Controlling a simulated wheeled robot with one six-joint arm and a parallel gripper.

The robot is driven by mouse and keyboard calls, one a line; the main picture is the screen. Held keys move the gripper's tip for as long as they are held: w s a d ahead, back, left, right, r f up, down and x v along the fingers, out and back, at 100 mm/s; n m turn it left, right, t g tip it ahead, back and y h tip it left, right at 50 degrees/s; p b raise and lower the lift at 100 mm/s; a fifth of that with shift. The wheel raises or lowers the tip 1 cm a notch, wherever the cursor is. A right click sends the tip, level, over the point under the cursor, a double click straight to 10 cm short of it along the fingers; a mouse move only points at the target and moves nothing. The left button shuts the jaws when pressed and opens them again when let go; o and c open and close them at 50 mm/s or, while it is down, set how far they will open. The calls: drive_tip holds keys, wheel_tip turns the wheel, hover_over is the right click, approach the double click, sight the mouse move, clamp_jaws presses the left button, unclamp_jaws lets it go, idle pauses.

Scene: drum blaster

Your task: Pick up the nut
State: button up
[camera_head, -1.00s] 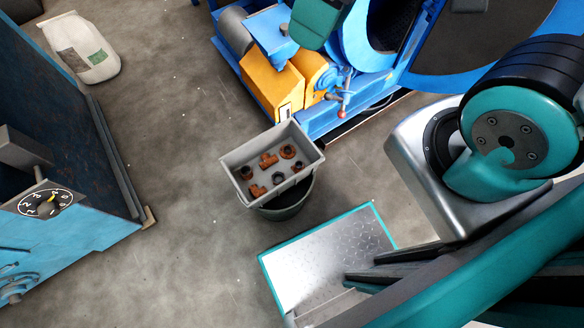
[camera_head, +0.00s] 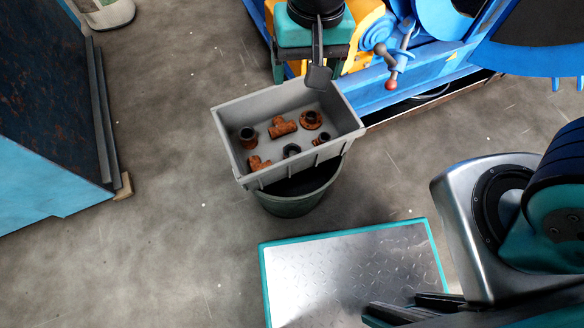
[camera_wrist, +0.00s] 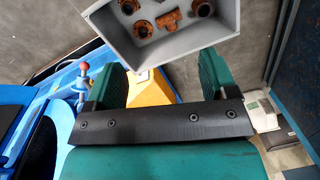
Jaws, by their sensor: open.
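The nut (camera_head: 291,150), a dark ring-like piece, lies in the grey bin (camera_head: 226,127) near its front wall, which partly hides it in the head view. I cannot make out the nut in the wrist view. My gripper (camera_head: 308,72) is open and empty above the bin's far edge. In the wrist view, the two teal fingers of my gripper (camera_wrist: 160,78) stand wide apart, with the bin (camera_wrist: 196,40) beyond them.
Around the nut lie a rusty tee (camera_head: 283,127), a flange (camera_head: 311,119) and other fittings. The bin rests on a dark green tub (camera_head: 290,205). A blue machine (camera_head: 365,95) stands close behind; a metal-topped platform (camera_head: 350,275) is in front.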

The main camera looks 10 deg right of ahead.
drive_tip(key=m+h+b, duration=0.1)
drive_tip(key=b, duration=0.4)
approach(292, 150)
wheel_tip(292, 150, down, 4)
drive_tip(key=b, duration=0.5)
drive_tip(key=shift+s+r, duration=0.15)
drive_tip(key=shift+r, duration=0.05)
wheel_tip(292, 150, down, 6)
drive_tip(key=b, duration=0.4)
drive_tip(key=shift+r, duration=0.1)
drive_tip(key=c, duration=1.1)
